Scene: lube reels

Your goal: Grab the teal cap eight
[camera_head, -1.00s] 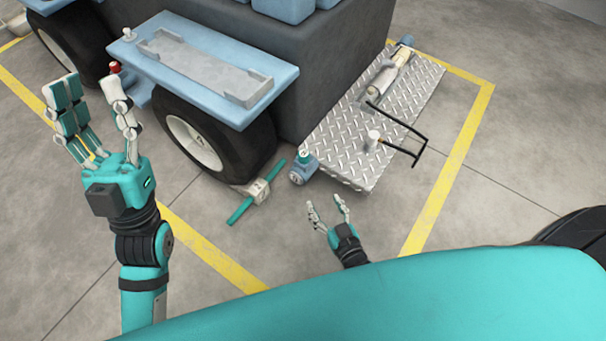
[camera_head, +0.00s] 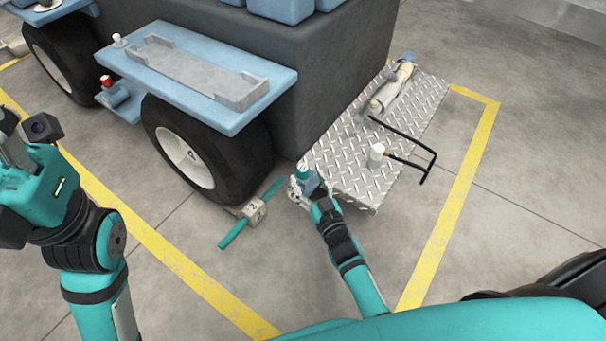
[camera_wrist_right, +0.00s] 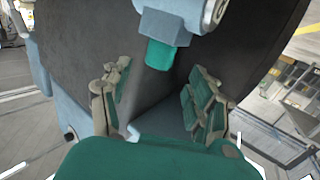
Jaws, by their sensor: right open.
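The teal cap (camera_head: 303,172) sits on top of a small blue-grey fitting beside the near corner of the metal plate. Its mark is too small to read. In the right wrist view the teal cap (camera_wrist_right: 166,56) appears upside down below the blue-grey body (camera_wrist_right: 172,24). My right gripper (camera_head: 301,192) is right by the fitting, partly covering it in the head view. In the wrist view its fingers are apart on either side, below the cap, with nothing held. My left gripper (camera_head: 22,150) is at the left edge, partly cut off; its finger opening is unclear.
A wheel chock (camera_head: 254,211) with a teal bar lies against the tyre (camera_head: 240,160). A blue shelf (camera_head: 120,65) overhangs the wheel. Floor in front is clear.

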